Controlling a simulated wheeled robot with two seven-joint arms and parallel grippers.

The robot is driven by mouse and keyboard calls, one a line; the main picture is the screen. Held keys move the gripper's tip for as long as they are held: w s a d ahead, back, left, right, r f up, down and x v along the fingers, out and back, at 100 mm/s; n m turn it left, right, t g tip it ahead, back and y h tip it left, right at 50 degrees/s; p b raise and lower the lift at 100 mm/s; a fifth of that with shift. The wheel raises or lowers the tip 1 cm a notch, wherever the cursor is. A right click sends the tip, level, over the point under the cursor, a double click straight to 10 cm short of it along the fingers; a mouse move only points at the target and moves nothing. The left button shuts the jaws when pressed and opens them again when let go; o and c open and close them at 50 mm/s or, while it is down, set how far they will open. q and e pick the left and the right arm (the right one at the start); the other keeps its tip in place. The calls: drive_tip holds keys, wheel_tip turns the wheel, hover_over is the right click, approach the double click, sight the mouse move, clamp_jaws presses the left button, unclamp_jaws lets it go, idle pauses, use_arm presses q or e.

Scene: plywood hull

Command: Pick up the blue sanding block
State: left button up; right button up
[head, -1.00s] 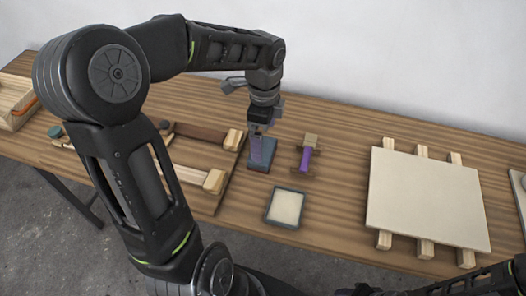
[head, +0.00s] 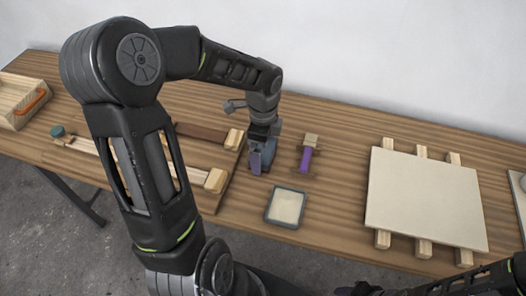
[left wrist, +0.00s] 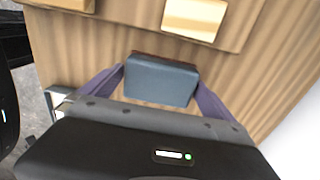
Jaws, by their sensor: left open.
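The blue sanding block (head: 269,153) lies on the wooden bench, partly hidden behind my left gripper in the head view. In the left wrist view the blue block (left wrist: 160,80) shows its blue-grey top, with a dark reddish edge on its far side. My left gripper (head: 257,164) points down at the block with its jaws open. In the left wrist view its two purple-grey fingers stand on either side of the block, close to its ends. I cannot tell whether they touch it. My right gripper is not clearly seen; only dark parts of my right arm show at bottom right.
A purple-handled tool (head: 305,160) lies just right of the block. A shallow grey-rimmed tray (head: 271,216) sits nearer the front edge. Wooden clamp-like bars (head: 214,180) lie to the left. A pale board (head: 425,195) on wooden strips fills the right.

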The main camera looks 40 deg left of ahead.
use_arm(q)
drive_tip(key=shift+c, duration=0.6)
drive_tip(key=c, duration=1.2)
